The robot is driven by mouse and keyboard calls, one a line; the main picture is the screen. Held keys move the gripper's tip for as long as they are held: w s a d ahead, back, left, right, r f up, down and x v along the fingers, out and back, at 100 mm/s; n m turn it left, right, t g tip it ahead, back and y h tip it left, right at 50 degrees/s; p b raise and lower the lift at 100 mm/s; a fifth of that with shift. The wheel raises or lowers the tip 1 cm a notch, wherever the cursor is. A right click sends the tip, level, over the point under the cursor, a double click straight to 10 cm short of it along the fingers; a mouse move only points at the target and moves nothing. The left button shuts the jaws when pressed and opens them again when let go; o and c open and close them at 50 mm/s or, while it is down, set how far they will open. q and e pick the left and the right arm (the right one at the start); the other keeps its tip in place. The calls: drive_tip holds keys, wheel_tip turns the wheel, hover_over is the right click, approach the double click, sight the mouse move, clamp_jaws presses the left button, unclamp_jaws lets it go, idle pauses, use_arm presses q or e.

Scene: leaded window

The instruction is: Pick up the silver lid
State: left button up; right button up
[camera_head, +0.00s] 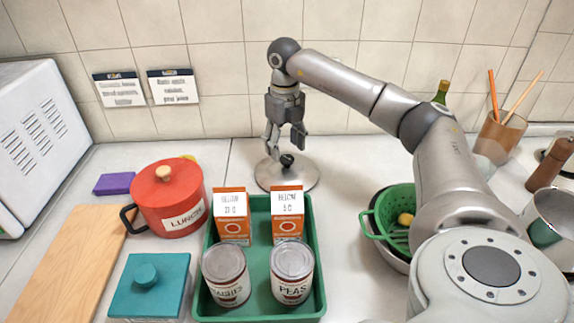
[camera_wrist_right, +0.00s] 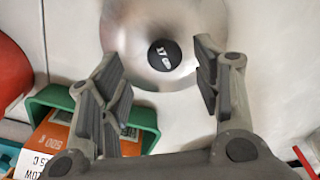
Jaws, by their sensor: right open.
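The silver lid (camera_head: 266,175) lies flat on the counter behind the green tray, its black knob (camera_head: 286,160) facing up. In the right wrist view the round silver lid (camera_wrist_right: 190,20) with its black knob (camera_wrist_right: 164,55) is at the top, just beyond the fingertips. My right gripper (camera_head: 285,146) points down over the lid, above the knob. It is open and empty; both fingers show apart in the right wrist view (camera_wrist_right: 160,75), with the knob ahead between them. My left gripper is not in view.
The green tray (camera_head: 258,290) holds two boxes and two cans in front of the lid. A red pot (camera_head: 167,205) stands left, a green colander (camera_head: 375,235) right. The tiled wall (camera_head: 225,60) rises close behind the lid. Bare counter lies on both sides of it.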

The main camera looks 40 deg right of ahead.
sight(287, 158)
drive_tip(key=f, duration=0.3)
drive_tip(key=f+p, duration=0.1)
drive_tip(key=f, duration=0.1)
drive_tip(key=shift+d, duration=0.25)
drive_tip(key=shift+s, duration=0.1)
drive_tip(key=c, duration=1.3)
